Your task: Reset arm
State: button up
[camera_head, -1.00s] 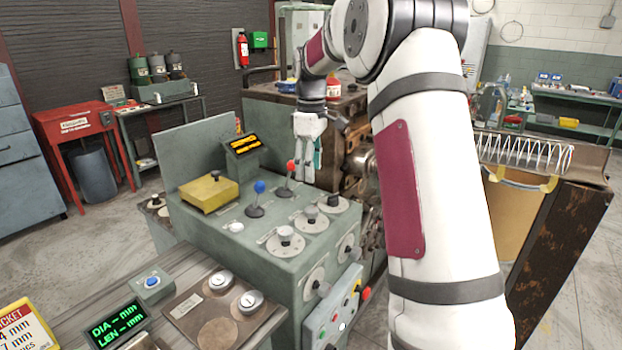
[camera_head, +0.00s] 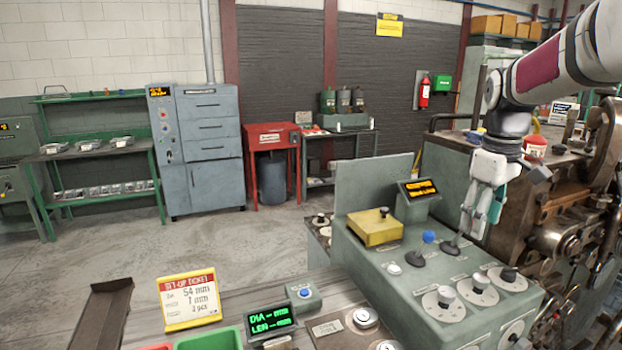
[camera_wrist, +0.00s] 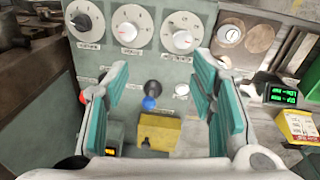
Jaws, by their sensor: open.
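My gripper (camera_head: 482,222) hangs from the arm at the right of the head view, over the far right part of the green control console (camera_head: 395,290). Its teal-padded fingers are open. In the wrist view the gripper (camera_wrist: 160,105) shows nothing between its pads except the console below. A blue-knobbed lever (camera_head: 428,237) stands beside the fingers, and it also shows in the wrist view (camera_wrist: 150,102). In the head view a second lever (camera_head: 451,247) stands by the fingertips, its top hidden by the gripper. I cannot tell whether they touch.
A yellow box (camera_head: 375,228) and a small orange-lit display (camera_head: 418,190) sit on the console. Several dials line its front. A set-up ticket (camera_head: 189,299) and a green readout (camera_head: 268,319) stand on the bench. Heavy machinery (camera_head: 570,205) is at the right. Open floor lies at the left.

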jog(key=s+a+r+m+t, duration=0.1)
jog(key=s+a+r, duration=0.3)
jog(key=s+a, duration=0.35)
jog(key=s+a+f+m+t, duration=0.1)
jog(key=s+a+f+m, duration=0.1)
jog(key=s, duration=0.7)
jog(key=s+a+f+m+t, duration=0.2)
jog(key=s+a, duration=0.3)
jog(key=s, duration=0.5)
jog(key=shift+s+a+f+y, duration=0.15)
jog(key=shift+a+f+y, duration=0.1)
jog(key=shift+f+y, duration=0.05)
